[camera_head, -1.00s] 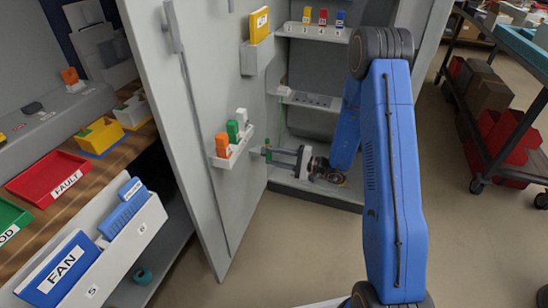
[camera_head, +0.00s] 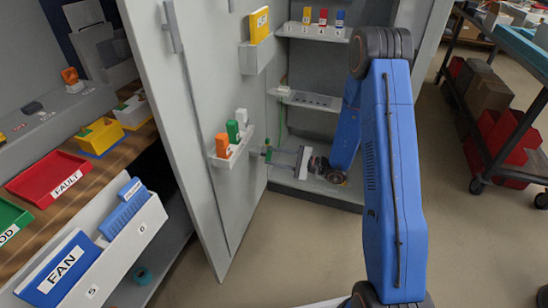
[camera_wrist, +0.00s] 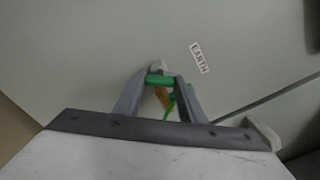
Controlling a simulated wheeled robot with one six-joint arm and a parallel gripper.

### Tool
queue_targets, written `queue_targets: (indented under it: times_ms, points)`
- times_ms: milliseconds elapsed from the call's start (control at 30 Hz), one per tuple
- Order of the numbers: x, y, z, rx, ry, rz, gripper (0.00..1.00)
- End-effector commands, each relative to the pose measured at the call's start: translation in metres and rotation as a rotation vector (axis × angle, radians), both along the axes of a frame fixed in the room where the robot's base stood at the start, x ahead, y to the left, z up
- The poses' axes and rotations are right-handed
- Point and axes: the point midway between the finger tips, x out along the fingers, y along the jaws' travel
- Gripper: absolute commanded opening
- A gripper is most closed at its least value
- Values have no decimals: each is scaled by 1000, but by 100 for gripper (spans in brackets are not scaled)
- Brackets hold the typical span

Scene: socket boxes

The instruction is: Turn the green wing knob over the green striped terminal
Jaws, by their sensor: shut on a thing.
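The green wing knob (camera_wrist: 160,81) is in the wrist view, lying across between my two fingertips, next to a label reading EARTH. My gripper (camera_wrist: 159,87) is shut on the knob. A brass-coloured piece (camera_wrist: 163,97) and a green wire (camera_wrist: 171,106) show just below the knob, between the fingers. In the head view my gripper (camera_head: 270,152) reaches left to the inside of the grey cabinet door, and the knob is a small green spot at its tips. The stripes of the terminal cannot be made out; my fingers partly cover that spot.
The EARTH label (camera_wrist: 200,58) is on the panel right of the knob. A door tray (camera_head: 230,152) with orange, green and white pieces sits just left of my gripper. Cabinet shelves (camera_head: 312,100) are behind it. Open floor (camera_head: 290,250) lies below.

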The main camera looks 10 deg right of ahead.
Motion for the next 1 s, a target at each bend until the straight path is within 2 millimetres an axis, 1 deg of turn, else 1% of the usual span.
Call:
queue_targets:
  times_ms: [200,500,733,1000]
  points:
    - [-1,0,-1,89,171,0,14]
    - [-1,0,-1,184,351,1,14]
    - [-1,0,-1,223,425,1,14]
    - [-1,0,-1,237,452,1,14]
